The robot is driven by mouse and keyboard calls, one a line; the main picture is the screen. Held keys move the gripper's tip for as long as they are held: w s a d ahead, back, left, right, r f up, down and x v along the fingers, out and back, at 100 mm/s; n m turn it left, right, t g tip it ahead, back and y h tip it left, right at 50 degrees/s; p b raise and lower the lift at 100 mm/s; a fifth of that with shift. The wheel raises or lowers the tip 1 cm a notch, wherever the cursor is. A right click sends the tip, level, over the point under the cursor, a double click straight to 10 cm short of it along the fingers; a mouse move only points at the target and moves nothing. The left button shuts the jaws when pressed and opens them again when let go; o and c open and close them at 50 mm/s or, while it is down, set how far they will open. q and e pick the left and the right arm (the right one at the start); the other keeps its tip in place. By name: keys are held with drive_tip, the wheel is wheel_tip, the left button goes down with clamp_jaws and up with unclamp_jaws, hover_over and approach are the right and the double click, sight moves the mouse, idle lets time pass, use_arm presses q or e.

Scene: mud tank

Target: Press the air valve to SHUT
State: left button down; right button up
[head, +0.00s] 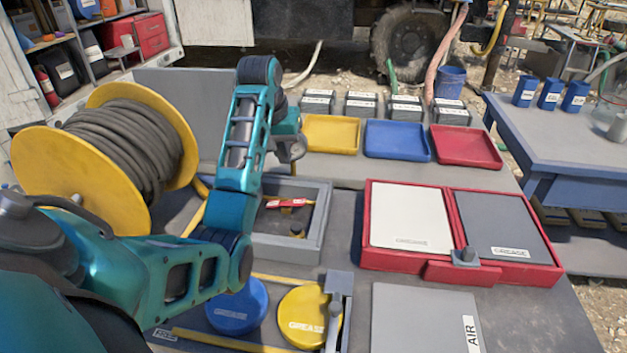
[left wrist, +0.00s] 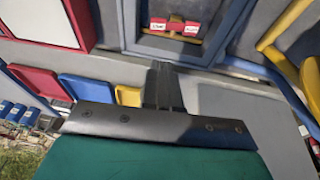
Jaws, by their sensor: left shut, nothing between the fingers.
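The air valve (head: 288,203) is a small red rocker with white labels on a brass-coloured body. It sits inside a grey open-topped box (head: 322,225) on the bench. In the left wrist view the valve (left wrist: 176,27) shows two red ends, each with a white label; I cannot surely read the labels or tell which end is down. My left gripper (head: 291,152) is above and behind the box in the head view, apart from the valve. In the left wrist view its dark fingers (left wrist: 161,84) are together and empty. My right gripper is not in view.
A yellow cable reel (head: 45,165) stands left. A red case (head: 374,222) lies right of the box. Yellow (head: 331,133), blue (head: 397,139) and red (head: 466,146) trays lie behind. Blue (head: 237,306) and yellow (head: 309,318) discs and a grey panel (head: 415,320) lie in front.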

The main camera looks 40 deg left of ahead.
use_arm(q)
approach(300, 200)
drive_tip(key=x, duration=0.6)
drive_tip(key=shift+f, duration=0.1)
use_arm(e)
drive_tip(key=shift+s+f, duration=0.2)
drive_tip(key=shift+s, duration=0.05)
use_arm(q)
drive_tip(key=shift+f, duration=0.1)
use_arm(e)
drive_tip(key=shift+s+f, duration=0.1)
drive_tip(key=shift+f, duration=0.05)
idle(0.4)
